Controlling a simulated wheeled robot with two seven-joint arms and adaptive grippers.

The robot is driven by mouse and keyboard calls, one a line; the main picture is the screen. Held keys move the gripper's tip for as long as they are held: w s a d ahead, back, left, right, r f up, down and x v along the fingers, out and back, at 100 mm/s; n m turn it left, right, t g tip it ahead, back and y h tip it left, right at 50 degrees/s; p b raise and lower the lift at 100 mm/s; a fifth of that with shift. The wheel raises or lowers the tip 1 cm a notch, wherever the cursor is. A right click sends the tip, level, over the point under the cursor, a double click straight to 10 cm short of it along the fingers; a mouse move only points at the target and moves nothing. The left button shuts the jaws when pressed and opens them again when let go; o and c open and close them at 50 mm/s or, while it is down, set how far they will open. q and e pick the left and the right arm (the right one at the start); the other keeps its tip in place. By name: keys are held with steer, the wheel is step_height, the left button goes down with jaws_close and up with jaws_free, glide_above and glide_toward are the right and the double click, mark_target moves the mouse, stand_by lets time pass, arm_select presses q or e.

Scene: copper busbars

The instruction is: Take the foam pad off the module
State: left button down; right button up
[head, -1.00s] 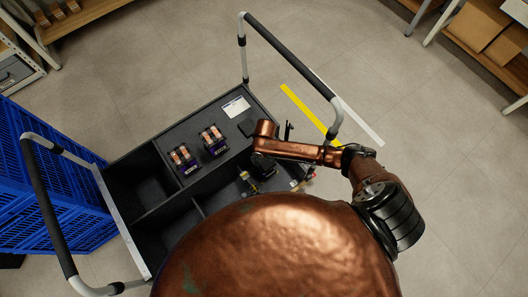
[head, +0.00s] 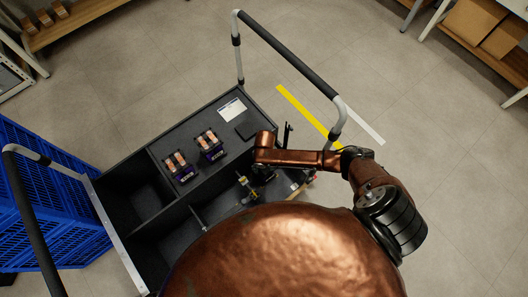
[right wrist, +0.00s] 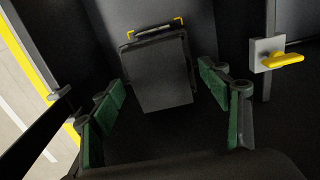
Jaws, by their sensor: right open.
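In the right wrist view a flat dark square block (right wrist: 160,85), which looks like the foam pad, sits between my open fingers with clear gaps on both sides. A yellow-cornered dark part shows at its far edge. I cannot tell whether a module lies under it. In the head view a dark flat square (head: 246,130) on the cart's deck is probably the same pad. My right gripper (right wrist: 160,92) is open and empty, its green finger pads either side of the block. In the head view its fingers are hidden under my wrist. My left gripper is out of view.
Two purple modules with copper bars (head: 180,167) (head: 209,146) stand on the deck beside a white label (head: 232,109). Open bins (head: 145,190) lie to the left. A black rail (head: 285,55) rises behind. A yellow handle (right wrist: 282,61) is right of my fingers.

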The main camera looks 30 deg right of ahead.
steer(key=shift+c, duration=0.5)
steer(key=c, duration=0.8)
steer(key=shift+r, duration=0.1)
